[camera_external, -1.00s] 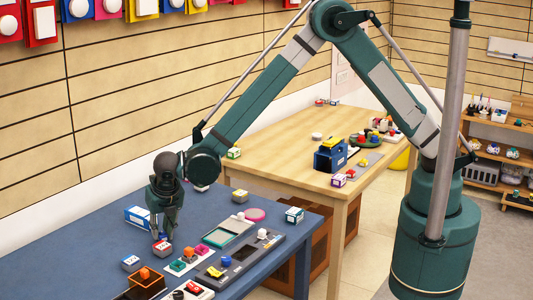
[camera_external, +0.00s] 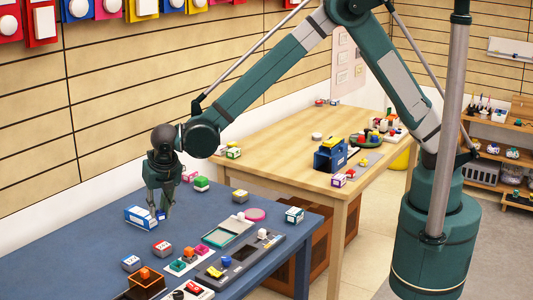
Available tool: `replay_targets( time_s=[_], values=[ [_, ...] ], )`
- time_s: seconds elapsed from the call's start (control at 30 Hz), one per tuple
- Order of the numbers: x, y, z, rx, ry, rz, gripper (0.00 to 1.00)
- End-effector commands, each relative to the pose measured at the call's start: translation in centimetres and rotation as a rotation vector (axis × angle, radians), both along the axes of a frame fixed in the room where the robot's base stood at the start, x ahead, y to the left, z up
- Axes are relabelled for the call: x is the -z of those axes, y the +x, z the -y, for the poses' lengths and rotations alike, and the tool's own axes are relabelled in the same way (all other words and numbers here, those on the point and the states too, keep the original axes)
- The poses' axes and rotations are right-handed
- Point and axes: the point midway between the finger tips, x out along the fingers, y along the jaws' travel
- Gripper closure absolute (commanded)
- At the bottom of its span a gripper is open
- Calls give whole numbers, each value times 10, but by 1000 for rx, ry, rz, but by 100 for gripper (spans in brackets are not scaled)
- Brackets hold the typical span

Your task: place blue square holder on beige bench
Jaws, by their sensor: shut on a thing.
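My gripper (camera_external: 160,212) is over the blue table, at its far left part, pointing down. It is shut on a small blue piece (camera_external: 162,215), which looks like the blue square holder; the fingers hide most of it, so its shape is unclear. The gripper appears just beside a blue-and-white box (camera_external: 138,217) in the picture; I cannot tell whether they touch. The beige bench (camera_external: 258,147) is a light wooden table behind and to the right of the blue table. Its left part is mostly bare.
The blue table (camera_external: 75,255) carries a grey tray (camera_external: 246,262), a red-and-white box (camera_external: 162,248) and several small blocks. On the bench stand a blue box with a yellow top (camera_external: 330,156), a green round tray (camera_external: 371,143) and small boxes.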

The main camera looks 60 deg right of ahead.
Motion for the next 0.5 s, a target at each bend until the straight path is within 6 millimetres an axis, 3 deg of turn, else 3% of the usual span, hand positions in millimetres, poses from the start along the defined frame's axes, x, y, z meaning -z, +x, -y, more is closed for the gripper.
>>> replay_targets(
  time_s=[0.2,0.5],
  values=[
    [-15,0,0,0,0,0,91],
    [-17,0,0,0,0,0,91]
  ],
)
